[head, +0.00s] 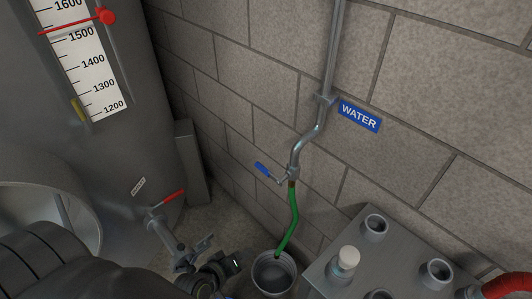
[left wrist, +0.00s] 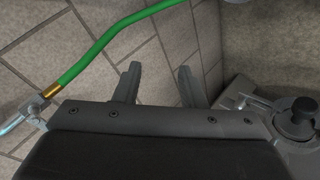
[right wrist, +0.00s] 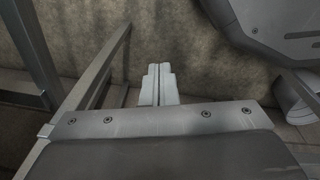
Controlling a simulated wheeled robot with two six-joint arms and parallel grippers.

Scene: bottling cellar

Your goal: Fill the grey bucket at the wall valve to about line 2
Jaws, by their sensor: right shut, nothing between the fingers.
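The grey bucket (head: 291,264) stands on the floor below the wall valve (head: 292,173). A green hose (head: 294,215) hangs from the valve into the bucket's mouth. The valve's blue lever (head: 265,170) points up and left, angled away from the pipe. I cannot make out a water level or line marks in the bucket. My left gripper (head: 212,257) is left of the bucket, apart from it; in the left wrist view its fingers (left wrist: 157,82) are spread and empty, with the hose (left wrist: 100,45) beyond. My right gripper (right wrist: 158,85) is shut and empty, outside the head view.
A blue WATER sign (head: 359,115) is on the block wall by the pipe. A large grey tank with a scale (head: 86,58) and a red-handled outlet (head: 172,197) stands left. A grey bench-like unit (head: 329,262) with several round fittings and a red hose (head: 508,285) stands right of the bucket.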

